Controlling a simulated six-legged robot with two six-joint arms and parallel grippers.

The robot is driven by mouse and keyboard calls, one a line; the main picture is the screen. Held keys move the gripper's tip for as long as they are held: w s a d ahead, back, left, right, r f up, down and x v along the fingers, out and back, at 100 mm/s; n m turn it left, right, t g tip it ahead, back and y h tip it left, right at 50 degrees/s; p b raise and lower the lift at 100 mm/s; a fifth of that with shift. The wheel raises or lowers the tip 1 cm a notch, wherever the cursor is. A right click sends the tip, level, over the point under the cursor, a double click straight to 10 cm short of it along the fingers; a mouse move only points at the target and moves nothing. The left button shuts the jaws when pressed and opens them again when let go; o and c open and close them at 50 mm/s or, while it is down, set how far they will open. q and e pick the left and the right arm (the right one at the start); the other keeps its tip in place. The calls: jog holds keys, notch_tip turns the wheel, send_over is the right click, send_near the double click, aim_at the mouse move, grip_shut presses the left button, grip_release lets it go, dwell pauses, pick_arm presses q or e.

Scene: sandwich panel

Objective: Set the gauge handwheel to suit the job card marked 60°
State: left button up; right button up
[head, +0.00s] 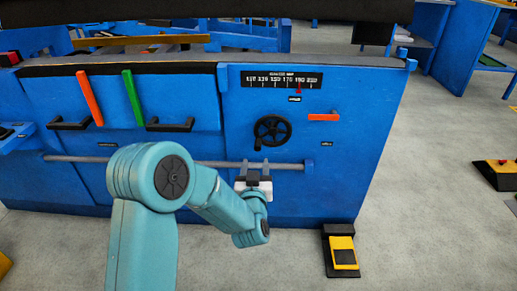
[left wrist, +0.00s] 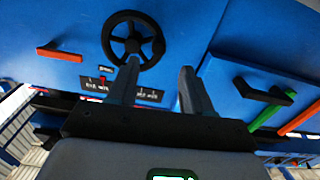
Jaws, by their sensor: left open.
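The black gauge handwheel (head: 272,131) is on the blue panel, below a black gauge strip (head: 270,80) with white numbers. A small red pointer (head: 298,91) sits under the right part of the strip, near a number that looks like 180. My left gripper (head: 254,167) is open and empty, below and slightly left of the handwheel. In the left wrist view the handwheel (left wrist: 134,40) is beyond the left fingertip of the gripper (left wrist: 158,68), which overlaps its rim; I cannot tell if they touch. No card marked 60° can be made out. My right gripper is not in view.
A red lever (head: 323,117) is right of the handwheel. A horizontal grey rod (head: 90,159) crosses the panel below. Orange (head: 90,98) and green (head: 133,98) levers and black handles (head: 170,126) are to the left. A yellow pedal (head: 343,252) stands on the floor.

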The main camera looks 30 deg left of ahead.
aim_at(257, 149)
pick_arm(q)
jog(key=x, duration=0.9)
jog(key=shift+w, duration=0.3)
grip_shut()
